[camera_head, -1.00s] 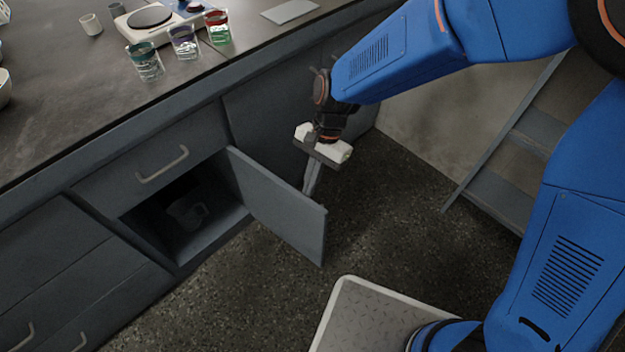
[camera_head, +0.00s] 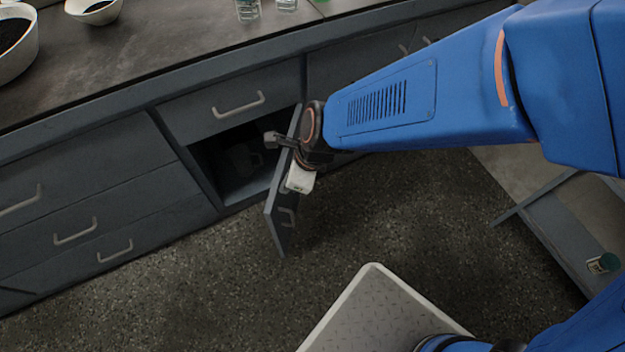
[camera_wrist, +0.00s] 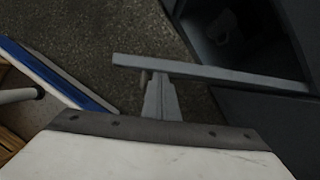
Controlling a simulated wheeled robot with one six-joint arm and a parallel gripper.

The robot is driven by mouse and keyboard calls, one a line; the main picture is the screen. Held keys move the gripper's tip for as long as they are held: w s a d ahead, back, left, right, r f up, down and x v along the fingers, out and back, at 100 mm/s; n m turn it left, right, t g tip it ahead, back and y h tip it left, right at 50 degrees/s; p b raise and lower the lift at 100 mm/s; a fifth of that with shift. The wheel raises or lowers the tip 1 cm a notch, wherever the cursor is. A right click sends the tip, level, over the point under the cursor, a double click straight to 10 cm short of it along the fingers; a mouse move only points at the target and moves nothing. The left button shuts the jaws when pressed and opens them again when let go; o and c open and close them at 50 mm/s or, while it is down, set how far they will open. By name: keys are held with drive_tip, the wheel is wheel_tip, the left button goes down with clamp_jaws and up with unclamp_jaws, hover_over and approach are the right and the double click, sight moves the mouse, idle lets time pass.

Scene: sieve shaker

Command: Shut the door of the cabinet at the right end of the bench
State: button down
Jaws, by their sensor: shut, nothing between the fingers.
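The cabinet (camera_head: 240,165) stands open under the bench, its dark inside showing left of the door. The grey door (camera_head: 279,222) stands out from the front, seen nearly edge-on in the head view, hinged at the opening's right side. Its handle (camera_head: 290,216) is on the outer face. My gripper (camera_head: 291,187) is at the door's outer side; its fingertips are hard to see there. In the wrist view my gripper (camera_wrist: 159,80) is shut and empty, its tips at or against the outer face of the door (camera_wrist: 215,74). Contact is not certain.
A drawer with a handle (camera_head: 238,104) sits above the opening. More drawers (camera_head: 85,215) lie to the left. A dim mug-like object (camera_head: 244,158) is inside the cabinet. Bare floor (camera_head: 200,285) lies in front. A grey frame (camera_head: 560,225) stands at the right.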

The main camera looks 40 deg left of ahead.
drive_tip(key=s+a, duration=0.2)
drive_tip(key=a, duration=0.6)
drive_tip(key=s+a, duration=0.3)
drive_tip(key=a, duration=0.6)
drive_tip(key=shift+a, duration=0.3)
drive_tip(key=shift+d, duration=0.1)
